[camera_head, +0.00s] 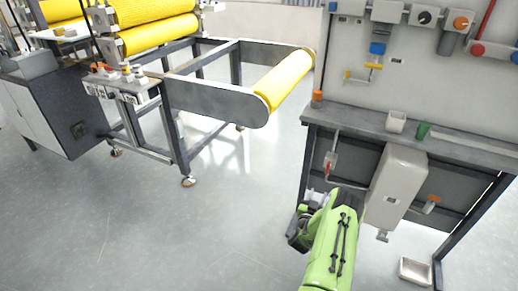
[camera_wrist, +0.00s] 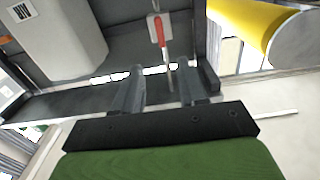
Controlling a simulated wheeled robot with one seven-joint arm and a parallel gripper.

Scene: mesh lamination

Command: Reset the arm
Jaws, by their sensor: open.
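My arm is green and reaches in from the bottom of the head view. My gripper (camera_head: 298,232) is dark and sits in front of the workbench, below its top, partly hidden by the green arm. In the wrist view my gripper (camera_wrist: 158,82) shows two dark fingers spread apart with nothing between them. Its fingers point toward the underside of the bench. A red-handled valve (camera_wrist: 160,32) lies beyond the fingertips; the head view also shows this valve (camera_head: 330,162) under the bench top.
The workbench (camera_head: 350,116) carries a white cup (camera_head: 396,121) and a green cup (camera_head: 423,131). A grey box (camera_head: 397,185) hangs below it. A tray (camera_head: 415,271) lies on the floor. A machine with yellow rollers (camera_head: 285,80) stands at the left. The floor between is clear.

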